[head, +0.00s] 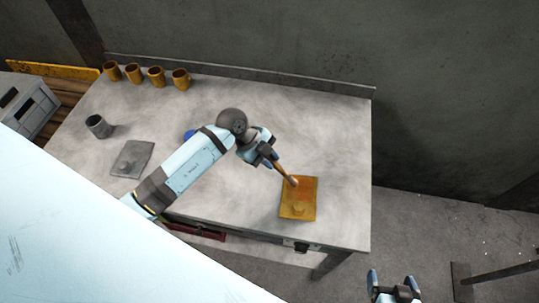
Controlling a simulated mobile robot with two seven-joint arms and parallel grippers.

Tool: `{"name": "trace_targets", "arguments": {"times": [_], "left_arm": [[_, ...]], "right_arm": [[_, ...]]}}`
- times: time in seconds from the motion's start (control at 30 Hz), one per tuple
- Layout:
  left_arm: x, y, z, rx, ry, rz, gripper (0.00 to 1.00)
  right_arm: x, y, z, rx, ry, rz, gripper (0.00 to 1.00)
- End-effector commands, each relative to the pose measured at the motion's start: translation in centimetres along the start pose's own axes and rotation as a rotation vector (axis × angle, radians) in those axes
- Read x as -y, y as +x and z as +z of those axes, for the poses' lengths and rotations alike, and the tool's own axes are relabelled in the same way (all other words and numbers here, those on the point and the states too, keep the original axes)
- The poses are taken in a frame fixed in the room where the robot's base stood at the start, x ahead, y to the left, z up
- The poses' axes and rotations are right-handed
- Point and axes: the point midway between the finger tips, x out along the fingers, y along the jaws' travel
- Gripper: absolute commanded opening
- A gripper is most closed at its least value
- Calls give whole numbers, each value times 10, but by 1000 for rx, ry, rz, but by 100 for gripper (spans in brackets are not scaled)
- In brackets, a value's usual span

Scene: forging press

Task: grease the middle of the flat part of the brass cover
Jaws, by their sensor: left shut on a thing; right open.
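The brass cover (306,209) is an orange-gold plate with a small raised knob, lying on the right part of the grey table. My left gripper (272,161) is shut on a brush (285,173) with a thin brown handle. The brush slants down to the right, and its tip overlaps the upper left part of the cover. I cannot tell whether the tip touches the surface. My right gripper (394,289) is open and empty, low in the view, off the table's right side.
Several brass mugs (156,77) stand along the table's back left. A grey cup (98,126) and a grey plate with a knob (132,159) are at the left. A blue thing (189,134) is partly hidden behind my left arm. The table's (345,130) back right is clear.

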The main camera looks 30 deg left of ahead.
Motion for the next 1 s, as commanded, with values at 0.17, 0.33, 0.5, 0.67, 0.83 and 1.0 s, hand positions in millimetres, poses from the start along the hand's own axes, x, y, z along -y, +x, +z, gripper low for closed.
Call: {"name": "trace_targets", "arguments": {"times": [0.17, 0.33, 0.5, 0.67, 0.83, 1.0], "left_arm": [[5, 0, 3, 1, 1, 0, 0], [12, 0, 8, 1, 1, 0, 0], [14, 1, 10, 0, 1, 0, 0], [11, 0, 7, 0, 1, 1, 0], [3, 0, 2, 0, 0, 2, 0], [-1, 1, 0, 0, 0, 0, 0]], "right_arm": [[0, 0, 1, 2, 0, 0, 89], [0, -1, 0, 2, 0, 1, 89], [-1, -1, -1, 2, 0, 1, 89], [-1, -4, -5, 2, 0, 1, 89], [-1, -8, -13, -1, 0, 2, 89], [-1, -10, -17, -5, 0, 2, 89]]}}
